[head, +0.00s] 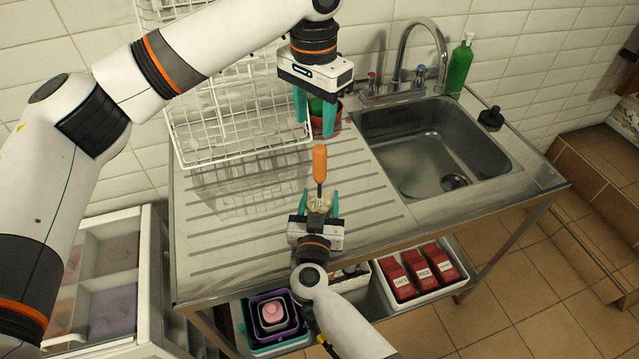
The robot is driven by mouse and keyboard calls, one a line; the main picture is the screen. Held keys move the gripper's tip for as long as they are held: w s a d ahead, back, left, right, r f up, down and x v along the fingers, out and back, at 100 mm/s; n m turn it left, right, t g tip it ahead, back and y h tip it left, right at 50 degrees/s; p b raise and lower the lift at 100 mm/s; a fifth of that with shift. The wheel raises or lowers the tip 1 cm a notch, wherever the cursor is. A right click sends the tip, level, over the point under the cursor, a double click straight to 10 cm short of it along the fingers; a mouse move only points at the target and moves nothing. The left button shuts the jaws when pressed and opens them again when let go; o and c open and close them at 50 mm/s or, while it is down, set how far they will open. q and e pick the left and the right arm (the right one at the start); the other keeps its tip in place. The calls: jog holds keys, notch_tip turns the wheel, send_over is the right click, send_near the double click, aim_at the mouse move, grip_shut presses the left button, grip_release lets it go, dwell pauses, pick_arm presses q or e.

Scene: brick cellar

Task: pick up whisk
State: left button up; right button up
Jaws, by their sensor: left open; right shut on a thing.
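A pale, patterned round end sits between the teal fingers of that gripper, too small to make out clearly. My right gripper is shut on it. My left gripper (315,115) is open, pointing down at the back of the board. Its fingers are in front of or beside a red pot (326,126) with something green in it; I cannot tell if they touch.
A white wire dish rack (215,125) stands left of the pot. The steel sink (425,145) with its tap (425,50) is at right, with a green bottle (461,65) behind. Red boxes (420,271) sit on the lower shelf.

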aim_at(319, 164)
pick_arm(q)
notch_tip(319, 164, down, 6)
jog(key=f, duration=0.4)
jog(key=shift+s+d+f, duration=0.15)
jog(key=shift+s+d, duration=0.05)
jog(key=shift+d, duration=0.15)
jog(key=shift+f, duration=0.55)
jog(key=c, duration=1)
